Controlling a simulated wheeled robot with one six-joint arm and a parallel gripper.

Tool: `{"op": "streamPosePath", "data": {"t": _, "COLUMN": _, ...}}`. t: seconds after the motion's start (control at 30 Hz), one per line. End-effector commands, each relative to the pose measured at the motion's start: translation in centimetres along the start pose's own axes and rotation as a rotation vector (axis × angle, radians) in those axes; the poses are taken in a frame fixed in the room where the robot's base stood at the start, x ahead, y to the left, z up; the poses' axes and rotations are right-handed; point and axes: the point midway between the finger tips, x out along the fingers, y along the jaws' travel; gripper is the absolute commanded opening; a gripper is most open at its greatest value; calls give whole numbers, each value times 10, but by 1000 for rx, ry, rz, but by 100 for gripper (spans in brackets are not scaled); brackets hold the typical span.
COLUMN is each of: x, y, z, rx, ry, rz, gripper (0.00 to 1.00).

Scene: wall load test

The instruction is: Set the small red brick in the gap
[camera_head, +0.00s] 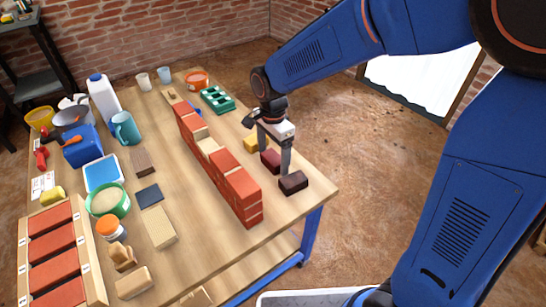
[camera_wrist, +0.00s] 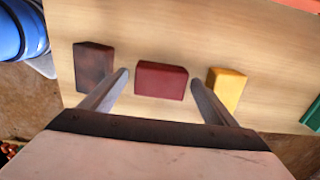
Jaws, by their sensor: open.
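The small red brick (camera_head: 270,161) is dark red and lies flat near the table's right edge; it also shows in the wrist view (camera_wrist: 161,80). My gripper (camera_head: 274,158) is open and points down over it, one finger on each side. In the wrist view the brick appears between the fingertips (camera_wrist: 160,78), not clamped. Whether the fingers touch it I cannot tell. The brick wall (camera_head: 222,168) of red and pale blocks runs along the table, left of my gripper. Its top looks lower near a pale block (camera_head: 208,147); the gap itself is not clear.
A dark brown brick (camera_head: 293,182) and a yellow brick (camera_head: 252,143) flank the red one closely. A green tray (camera_head: 217,100) lies farther back. Left of the wall are a teal jug (camera_head: 125,129), a blue box (camera_head: 82,149) and a wooden rack of red bricks (camera_head: 93,267).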

Motion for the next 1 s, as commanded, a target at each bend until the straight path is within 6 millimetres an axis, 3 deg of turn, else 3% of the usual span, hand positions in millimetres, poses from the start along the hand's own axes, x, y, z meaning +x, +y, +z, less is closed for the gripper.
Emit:
{"op": "streamPosePath", "data": {"t": 0.6, "x": -103, "y": 0, "z": 0, "rx": 0, "ry": 0, "rz": -3, "gripper": 81}}
{"op": "streamPosePath", "data": {"t": 1.0, "x": -118, "y": 0, "z": 0, "rx": -1, "ry": 0, "rz": -1, "gripper": 81}}
